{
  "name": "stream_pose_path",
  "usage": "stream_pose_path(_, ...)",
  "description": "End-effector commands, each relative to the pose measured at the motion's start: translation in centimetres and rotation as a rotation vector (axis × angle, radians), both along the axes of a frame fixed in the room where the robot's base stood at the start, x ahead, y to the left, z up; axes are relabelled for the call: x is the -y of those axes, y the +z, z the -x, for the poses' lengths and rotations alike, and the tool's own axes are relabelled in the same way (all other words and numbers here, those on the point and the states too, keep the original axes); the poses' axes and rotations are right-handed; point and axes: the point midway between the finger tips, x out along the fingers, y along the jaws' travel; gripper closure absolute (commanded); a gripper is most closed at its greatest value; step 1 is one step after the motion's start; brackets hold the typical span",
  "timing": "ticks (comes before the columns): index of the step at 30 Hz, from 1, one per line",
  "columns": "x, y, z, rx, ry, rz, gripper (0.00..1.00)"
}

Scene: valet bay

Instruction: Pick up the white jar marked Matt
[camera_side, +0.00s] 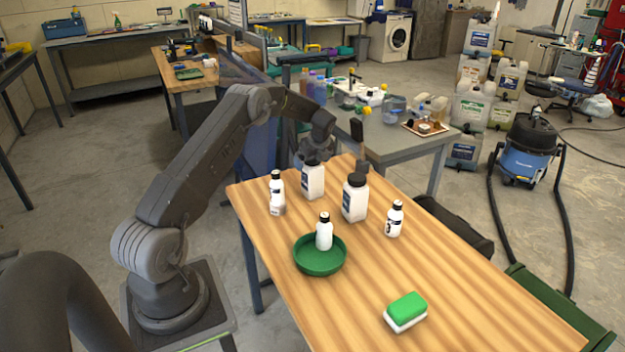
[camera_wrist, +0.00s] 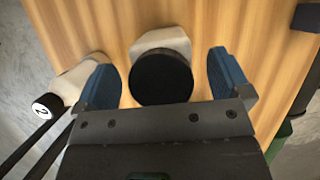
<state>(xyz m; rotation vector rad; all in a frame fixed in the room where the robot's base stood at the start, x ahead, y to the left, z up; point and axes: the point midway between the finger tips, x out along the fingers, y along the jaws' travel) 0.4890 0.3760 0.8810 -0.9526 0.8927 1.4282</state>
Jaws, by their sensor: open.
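Two larger white jars with black lids stand upright on the wooden table in the side view: a back jar (camera_side: 313,182) and a front jar (camera_side: 355,203). Both have dark labels, but I cannot read which is marked Matt. My gripper (camera_side: 314,160) is just above the back jar, partly hiding its top. In the wrist view a white jar with a round black lid (camera_wrist: 161,77) sits between the blue fingers of my gripper (camera_wrist: 167,80). The fingers are apart, with a gap visible on each side of the lid.
Small white bottles stand left (camera_side: 277,194) and right (camera_side: 394,219) of the jars. Another bottle (camera_side: 324,232) stands in a green bowl (camera_side: 319,265). A green and white sponge (camera_side: 406,312) lies near the front.

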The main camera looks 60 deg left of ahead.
Motion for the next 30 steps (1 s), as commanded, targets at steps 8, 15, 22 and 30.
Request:
stream_pose_path(8, -0.67, -1.59, -0.02, 0.002, 0.0, -0.003, 0.04)
stream_pose_path(15, -0.63, -1.55, -0.02, 0.002, 0.0, -0.003, 0.15)
stream_pose_path(22, -0.63, -1.53, -0.03, 0.002, 0.0, -0.002, 0.37)
stream_pose_path(30, -0.61, -1.52, -0.03, 0.002, 0.0, -0.002, 0.63)
